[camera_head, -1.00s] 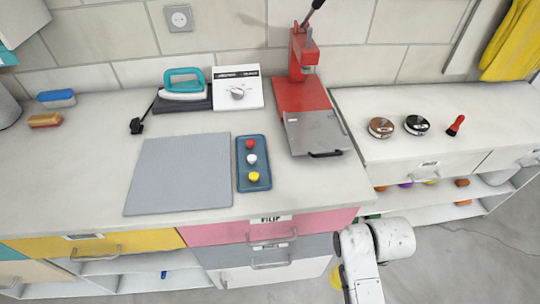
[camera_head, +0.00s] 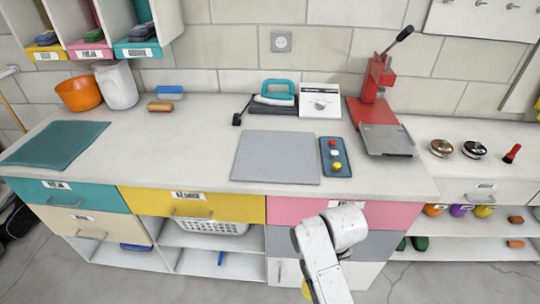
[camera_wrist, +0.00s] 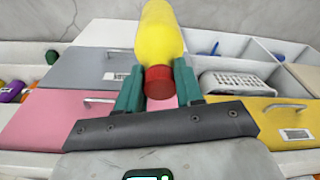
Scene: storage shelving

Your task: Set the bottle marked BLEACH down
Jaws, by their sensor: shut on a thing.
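My gripper (camera_wrist: 158,80) is shut on a yellow bottle (camera_wrist: 160,35) with a red cap (camera_wrist: 158,84); the teal fingers sit on both sides of the cap end. No BLEACH marking shows on the visible side. In the head view a small yellow part of the bottle (camera_head: 306,290) shows at the bottom edge, low in front of the counter; my arm hides the rest and the gripper. The bottle is clear of the worktop (camera_head: 205,125).
Free top lies left of the grey mat. Below are drawers, open shelves and a white basket (camera_head: 213,227).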

